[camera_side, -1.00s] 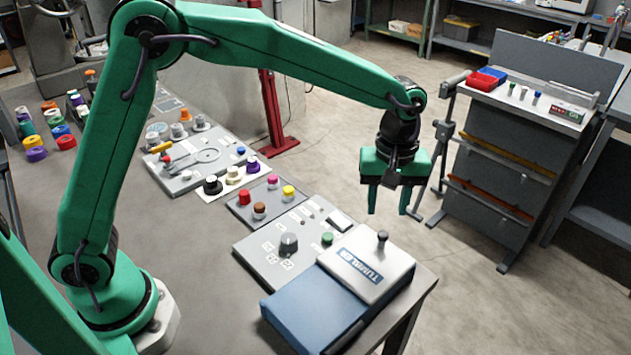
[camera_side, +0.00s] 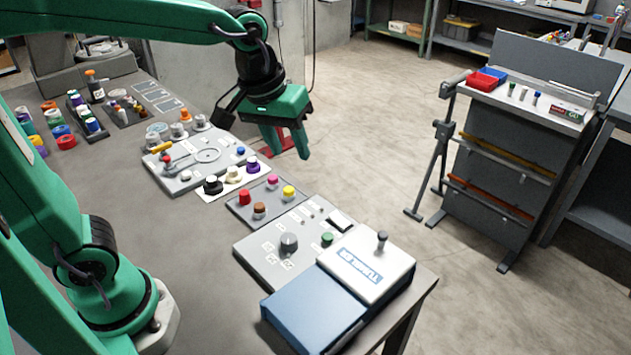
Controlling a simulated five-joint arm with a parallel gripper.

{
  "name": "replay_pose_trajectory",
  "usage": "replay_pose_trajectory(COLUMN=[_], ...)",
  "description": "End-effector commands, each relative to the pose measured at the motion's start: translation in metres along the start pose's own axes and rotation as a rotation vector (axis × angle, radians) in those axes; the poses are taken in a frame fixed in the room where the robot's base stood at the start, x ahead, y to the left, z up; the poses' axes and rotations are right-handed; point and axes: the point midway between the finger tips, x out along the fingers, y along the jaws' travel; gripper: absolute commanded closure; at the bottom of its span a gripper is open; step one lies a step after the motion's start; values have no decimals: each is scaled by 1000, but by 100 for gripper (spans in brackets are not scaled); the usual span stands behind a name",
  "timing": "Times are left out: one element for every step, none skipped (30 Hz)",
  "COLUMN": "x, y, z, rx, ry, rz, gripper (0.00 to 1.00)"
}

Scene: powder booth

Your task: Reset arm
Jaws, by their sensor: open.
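My green gripper (camera_side: 287,143) hangs in the air at upper centre, fingers pointing down. Its jaws are apart, with nothing between them. In the picture it appears beyond the panels, over the table's far edge or the floor past it; its exact height cannot be told. My upper arm reaches in from the left edge, partly out of the picture.
Control panels line the table's far edge: one with a lever and ring (camera_side: 205,155), one with coloured knobs (camera_side: 262,203), one with a grey dial (camera_side: 290,243). A blue and white tumbler box (camera_side: 315,310) sits at the front. A tool cart (camera_side: 510,150) stands on the floor at right.

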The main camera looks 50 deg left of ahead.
Motion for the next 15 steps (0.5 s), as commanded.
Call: replay_pose_trajectory(x=[-6, -8, -11, -13, -15, -18, -19, -21, -22, -23, -25, -26, -26, -26, -27], y=[-9, -14, -20, -25, -30, -36, -40, -44, -50, -54, -58, -64, -68, -72, -76], z=[5, 8, 12, 16, 19, 24, 27, 31, 35, 39, 42, 48, 51, 55, 60], rx=[19, 34, 55, 70, 84, 104, 120, 135, 155, 170, 185, 204, 220, 235, 254], ry=[19, 27, 40, 50, 59, 72, 80, 90, 103, 113, 124, 136, 145, 155, 166], rz=[6, 7, 10, 12, 13, 14, 14, 14, 14, 14, 14, 12, 11, 9, 6], gripper=[59, 59, 59, 59, 59, 59, 59, 59, 59, 59, 59, 59, 59, 59, 59])
